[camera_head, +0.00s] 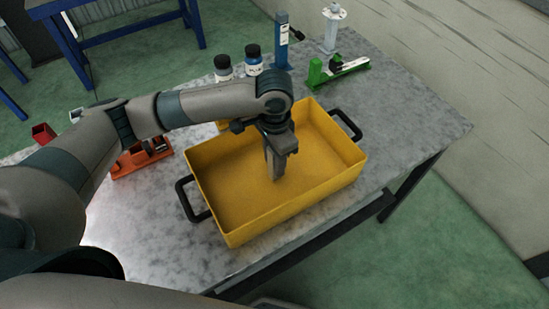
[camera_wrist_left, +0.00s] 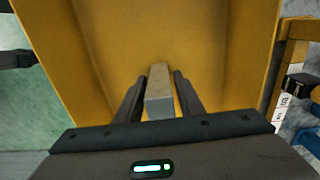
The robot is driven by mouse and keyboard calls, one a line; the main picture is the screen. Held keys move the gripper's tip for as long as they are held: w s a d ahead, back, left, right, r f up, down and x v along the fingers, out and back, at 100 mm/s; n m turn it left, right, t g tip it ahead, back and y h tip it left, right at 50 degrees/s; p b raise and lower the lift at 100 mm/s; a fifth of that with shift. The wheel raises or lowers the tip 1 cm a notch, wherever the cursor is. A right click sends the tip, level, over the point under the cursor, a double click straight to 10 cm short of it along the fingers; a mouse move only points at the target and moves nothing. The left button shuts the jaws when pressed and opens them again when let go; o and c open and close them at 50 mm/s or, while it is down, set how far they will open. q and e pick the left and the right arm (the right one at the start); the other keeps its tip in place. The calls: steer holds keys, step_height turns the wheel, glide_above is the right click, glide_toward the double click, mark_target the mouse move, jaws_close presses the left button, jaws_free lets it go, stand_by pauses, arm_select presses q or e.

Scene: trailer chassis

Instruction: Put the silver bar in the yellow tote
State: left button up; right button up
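The yellow tote (camera_head: 310,193) stands on the grey table with its black handles at the left and right ends. My left gripper (camera_head: 276,165) reaches down into the tote's opening, near its middle. The silver bar (camera_wrist_left: 160,92) shows in the left wrist view between the two fingers of my left gripper (camera_wrist_left: 160,85), which look shut on it. The tote's yellow inside (camera_wrist_left: 160,35) fills the view behind the bar. In the head view the fingers mostly hide the bar, and I cannot tell whether its lower end touches the tote floor. My right gripper is not in view.
Behind the tote stand two capped bottles (camera_head: 254,66), a blue stand (camera_head: 282,45), a green tool (camera_head: 335,70) and a white post (camera_head: 331,27). An orange fixture (camera_head: 143,158) and a red box (camera_head: 43,134) lie left. The table's right end (camera_head: 420,125) is clear.

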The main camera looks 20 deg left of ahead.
arm_select(q)
steer(key=shift+o, duration=0.3)
steer(key=shift+r, duration=0.15)
steer(key=shift+r+b, duration=0.3)
steer(key=shift+r, duration=0.25)
step_height(320, 180, up, 11)
steer(key=shift+b, duration=1.2)
steer(key=shift+f, duration=0.1)
